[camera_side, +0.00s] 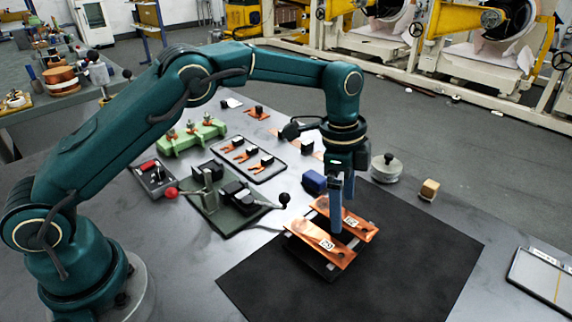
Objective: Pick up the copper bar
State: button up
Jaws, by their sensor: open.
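Two flat copper bars lie side by side on a small dark stand on a black mat (400,285). The near copper bar (312,236) and the far copper bar (361,228) each carry a white label with dark marks, too small to read surely. My gripper (342,220) points straight down with its two blue fingers apart, directly over the bars. The fingertips reach down to about the level of the bars and hide part of them. I cannot tell whether the fingers touch a bar. Nothing is seen held between them.
A blue block (314,182) stands close behind the bars. A silver round weight (386,168) and a small wooden block (429,190) are at the right back. A green vise-like fixture (222,211) with lever knobs stands left. The mat's right part is clear.

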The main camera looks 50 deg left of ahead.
jog(key=shift+f, duration=0.45)
grip_shut()
jog(key=shift+r, duration=0.1)
